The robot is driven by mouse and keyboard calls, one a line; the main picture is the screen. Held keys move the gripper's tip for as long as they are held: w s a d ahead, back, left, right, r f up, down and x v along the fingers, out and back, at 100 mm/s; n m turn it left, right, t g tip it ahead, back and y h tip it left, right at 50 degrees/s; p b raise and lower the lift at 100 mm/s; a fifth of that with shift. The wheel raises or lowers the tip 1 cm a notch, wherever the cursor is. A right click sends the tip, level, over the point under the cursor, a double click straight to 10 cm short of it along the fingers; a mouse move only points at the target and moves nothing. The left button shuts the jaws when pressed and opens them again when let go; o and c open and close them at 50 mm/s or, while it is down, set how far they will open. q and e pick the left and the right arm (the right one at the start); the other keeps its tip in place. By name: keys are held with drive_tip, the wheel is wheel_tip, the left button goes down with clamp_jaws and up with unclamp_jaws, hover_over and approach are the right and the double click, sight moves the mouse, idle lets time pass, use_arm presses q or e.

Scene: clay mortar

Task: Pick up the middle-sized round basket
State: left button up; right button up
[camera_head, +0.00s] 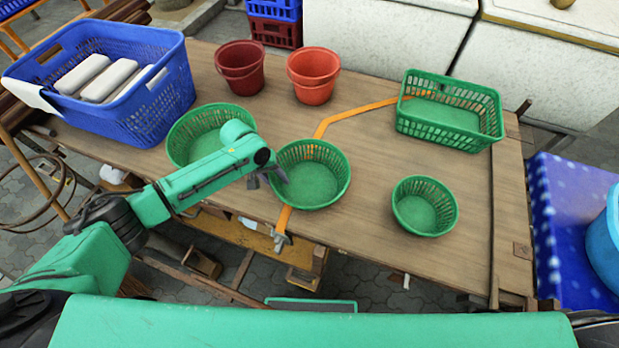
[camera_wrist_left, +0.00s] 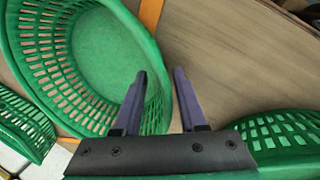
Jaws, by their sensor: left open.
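The middle-sized round basket (camera_head: 310,180) is green and slatted, and stands upright on the table between a larger and a smaller green round basket. It fills the left of the left wrist view (camera_wrist_left: 100,55). My left gripper (camera_head: 268,181) is open at this basket's left rim. In the left wrist view its two fingers (camera_wrist_left: 160,76) are apart, and the rim appears to lie between them; contact cannot be told. The larger round basket (camera_head: 190,135) is partly hidden behind my left arm. The smaller one (camera_head: 425,210) is at the right. My right gripper is not in view.
The wooden table (camera_head: 375,150) also holds a blue crate (camera_head: 150,110) with pale packages, dark red (camera_head: 240,70) and orange-red (camera_head: 313,75) buckets, and a green rectangular basket (camera_head: 450,112). An orange strap (camera_head: 350,112) crosses the table and passes at the middle basket.

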use_arm(q)
clamp_jaws()
idle(1.6)
